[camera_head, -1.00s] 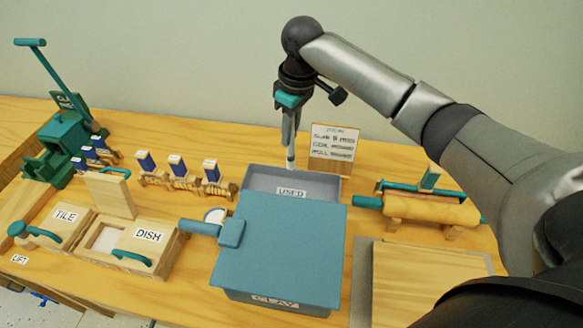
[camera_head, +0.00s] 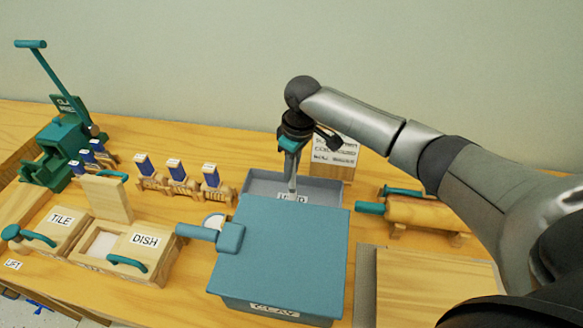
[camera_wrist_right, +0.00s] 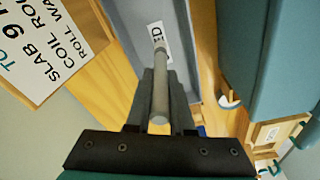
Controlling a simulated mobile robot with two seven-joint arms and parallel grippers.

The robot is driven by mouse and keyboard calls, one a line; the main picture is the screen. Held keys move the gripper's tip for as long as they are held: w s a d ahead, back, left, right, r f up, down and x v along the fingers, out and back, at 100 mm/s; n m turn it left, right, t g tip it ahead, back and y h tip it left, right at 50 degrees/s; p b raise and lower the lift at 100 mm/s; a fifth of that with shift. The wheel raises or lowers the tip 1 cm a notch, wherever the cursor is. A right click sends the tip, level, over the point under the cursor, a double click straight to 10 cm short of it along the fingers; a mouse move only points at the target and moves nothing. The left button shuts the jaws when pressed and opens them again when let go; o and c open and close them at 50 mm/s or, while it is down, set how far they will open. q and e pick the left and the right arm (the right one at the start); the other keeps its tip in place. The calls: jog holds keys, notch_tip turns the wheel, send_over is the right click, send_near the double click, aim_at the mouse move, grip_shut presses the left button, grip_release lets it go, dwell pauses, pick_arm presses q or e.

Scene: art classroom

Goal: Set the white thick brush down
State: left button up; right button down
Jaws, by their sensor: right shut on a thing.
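The white thick brush (camera_head: 292,184) points downward from my right gripper (camera_head: 291,168). The gripper is shut on it. The brush's lower end is at the USED tray (camera_head: 325,190), in front of its label; I cannot tell whether it touches the tray. In the right wrist view the brush (camera_wrist_right: 160,98) shows as a pale rod between the fingers of the gripper (camera_wrist_right: 163,88), with its far end over the tray's label (camera_wrist_right: 158,38). My left gripper is not in view.
A blue lidded CLAY box (camera_head: 280,250) stands directly in front of the tray. A sign (camera_head: 335,155) stands behind it. A rolling pin on a stand (camera_head: 425,212) is at the right. Several small stamps on wooden holders (camera_head: 178,180) are at the left.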

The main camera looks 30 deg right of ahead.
jog(key=shift+f, duration=0.1)
jog(key=c, duration=0.8)
grip_release()
jog(key=r+p, duration=0.1)
jog(key=r, duration=0.7)
jog(key=s+r+p, duration=0.1)
jog(key=r, duration=0.3)
jog(key=shift+s+d+r+p, duration=0.1)
jog(key=shift+d+r+p, duration=0.05)
jog(key=shift+d+p, duration=0.2)
